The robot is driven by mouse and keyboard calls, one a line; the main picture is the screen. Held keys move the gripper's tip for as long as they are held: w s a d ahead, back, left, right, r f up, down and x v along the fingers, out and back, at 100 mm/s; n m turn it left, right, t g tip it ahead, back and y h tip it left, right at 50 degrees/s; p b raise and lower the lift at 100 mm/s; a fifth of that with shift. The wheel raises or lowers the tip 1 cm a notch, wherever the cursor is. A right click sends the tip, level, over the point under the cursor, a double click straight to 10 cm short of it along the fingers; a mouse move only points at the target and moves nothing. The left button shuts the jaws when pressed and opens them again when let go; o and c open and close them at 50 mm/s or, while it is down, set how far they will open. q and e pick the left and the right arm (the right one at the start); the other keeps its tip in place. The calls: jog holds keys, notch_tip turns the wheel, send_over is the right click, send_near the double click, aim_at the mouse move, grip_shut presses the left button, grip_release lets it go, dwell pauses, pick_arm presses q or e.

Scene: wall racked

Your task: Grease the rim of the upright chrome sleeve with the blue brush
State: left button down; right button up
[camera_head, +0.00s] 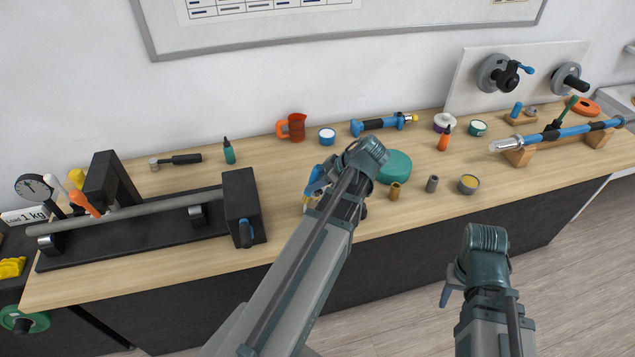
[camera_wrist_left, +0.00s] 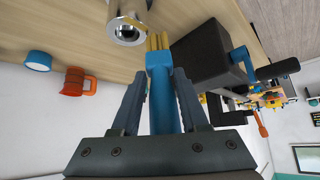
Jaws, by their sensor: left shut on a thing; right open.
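The blue brush (camera_wrist_left: 160,95) has a blue handle and short yellow bristles (camera_wrist_left: 158,42). My left gripper (camera_wrist_left: 160,84) is shut on its handle. The chrome sleeve (camera_wrist_left: 127,30) stands at the top of the left wrist view, its round open end facing the camera. The bristles are close beside its rim, at the right in that view; I cannot tell whether they touch. In the head view my left gripper (camera_head: 318,187) is over the middle of the bench, with part of the brush showing, and the sleeve is mostly hidden behind my arm. My right gripper (camera_head: 447,294) is open and empty in front of the bench.
A black fixture (camera_head: 243,207) stands left. An orange mug (camera_head: 292,128) is at the back.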

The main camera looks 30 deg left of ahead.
aim_at(318, 165)
pick_arm(q)
jog(key=shift+r+p, duration=3.25)
jog(key=shift+r, duration=0.2)
pick_arm(e)
notch_tip(318, 165, up, 7)
pick_arm(q)
jog(key=shift+f, duration=0.1)
pick_arm(e)
jog(key=shift+f, duration=0.15)
